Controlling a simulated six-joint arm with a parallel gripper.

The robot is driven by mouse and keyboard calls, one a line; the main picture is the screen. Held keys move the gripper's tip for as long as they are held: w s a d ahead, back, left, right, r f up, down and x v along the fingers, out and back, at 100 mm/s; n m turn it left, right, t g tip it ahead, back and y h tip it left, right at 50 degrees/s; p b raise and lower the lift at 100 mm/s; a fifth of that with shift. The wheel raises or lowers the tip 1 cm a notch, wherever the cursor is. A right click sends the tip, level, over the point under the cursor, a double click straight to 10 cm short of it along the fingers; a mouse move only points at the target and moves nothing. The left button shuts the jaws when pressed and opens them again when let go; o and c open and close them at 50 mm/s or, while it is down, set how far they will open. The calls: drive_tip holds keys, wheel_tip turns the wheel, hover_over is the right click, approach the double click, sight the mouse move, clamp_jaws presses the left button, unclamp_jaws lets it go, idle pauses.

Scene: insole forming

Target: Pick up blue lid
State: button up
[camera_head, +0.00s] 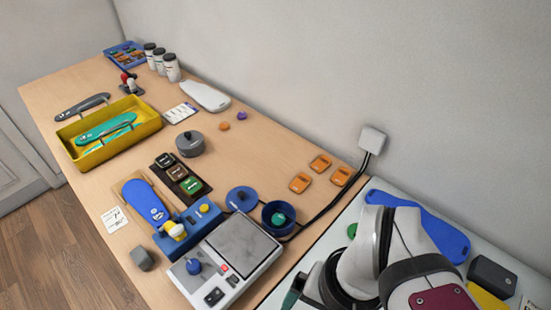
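The blue lid (242,198) is a flat round disc with a small dark knob on top. It lies on the wooden table, just behind the scale and left of the blue round container (280,214). That container is open at the top and has a teal piece inside. The lid is apart from the container and nothing covers it. My arm is folded at the bottom right, well away from the lid. I cannot make out my gripper in this view.
A scale (240,246) with a blue knob stands in front of the lid. A blue fixture (188,227) is to its left. Black cables run behind the container to a white wall box (372,139). Orange pieces (300,182) lie behind. A yellow tray (144,122) stands farther left.

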drive_tip(key=c, duration=0.5)
drive_tip(key=n+t+h, duration=0.2)
drive_tip(key=n+t, duration=0.3)
drive_tip(key=n, duration=0.1)
hover_over(241, 193)
drive_tip(key=s, duration=0.8)
drive_tip(key=f, duration=0.6)
drive_tip(key=shift+w+d, duration=0.1)
drive_tip(key=shift+w, duration=0.15)
drive_tip(key=x, duration=1.5)
drive_tip(key=shift+w+a, duration=0.25)
drive_tip(key=shift+w, duration=0.1)
